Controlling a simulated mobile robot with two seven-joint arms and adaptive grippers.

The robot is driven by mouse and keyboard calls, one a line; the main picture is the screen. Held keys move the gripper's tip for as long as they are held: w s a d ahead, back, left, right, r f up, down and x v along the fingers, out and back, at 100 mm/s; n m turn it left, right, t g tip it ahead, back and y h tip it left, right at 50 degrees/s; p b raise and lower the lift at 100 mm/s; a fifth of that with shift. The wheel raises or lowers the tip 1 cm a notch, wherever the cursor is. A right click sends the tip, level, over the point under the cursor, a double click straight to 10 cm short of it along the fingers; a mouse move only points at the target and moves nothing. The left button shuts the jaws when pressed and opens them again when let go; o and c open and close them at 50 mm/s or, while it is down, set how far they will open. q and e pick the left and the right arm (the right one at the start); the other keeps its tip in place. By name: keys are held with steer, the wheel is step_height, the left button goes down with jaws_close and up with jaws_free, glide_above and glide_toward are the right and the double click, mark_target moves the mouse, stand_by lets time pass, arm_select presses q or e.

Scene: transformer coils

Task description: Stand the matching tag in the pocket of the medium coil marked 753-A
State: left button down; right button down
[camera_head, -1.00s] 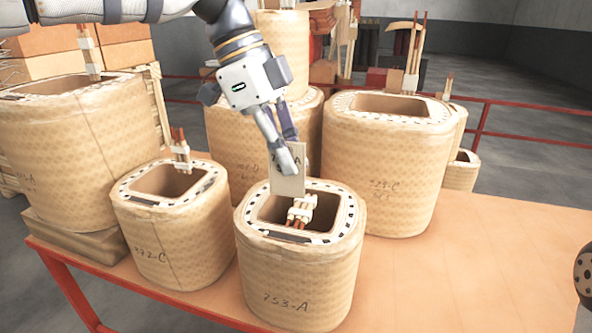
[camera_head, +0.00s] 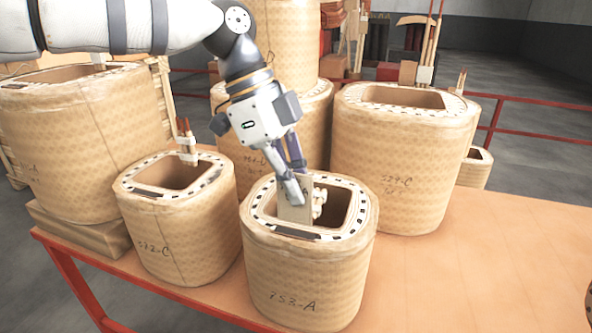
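The medium coil marked 753-A (camera_head: 300,280) stands upright on the orange table near its front edge. A flat tan tag (camera_head: 294,212) is upright at the coil's opening, its lower part reaching the near side of the rim. My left gripper (camera_head: 297,184) comes down from above with its fingers on the tag's upper part. The fingers cover the writing on the tag. I cannot tell whether the tag's lower edge is inside the pocket. White-wrapped leads (camera_head: 319,202) show just right of the tag inside the opening. My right gripper is out of view.
A coil marked 572-C or similar (camera_head: 180,235) stands close on the left. Larger coils stand at far left (camera_head: 75,150) and back right (camera_head: 395,170), with another behind my gripper. The table (camera_head: 470,270) is clear on the right.

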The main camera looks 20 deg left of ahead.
mark_target(298, 223)
arm_select(q)
steer(key=shift+f, duration=2.7)
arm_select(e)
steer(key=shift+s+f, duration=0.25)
arm_select(q)
steer(key=c, duration=2.3)
jaws_free()
steer(key=o, duration=0.6)
steer(key=v, duration=1.2)
steer(key=shift+r, duration=0.1)
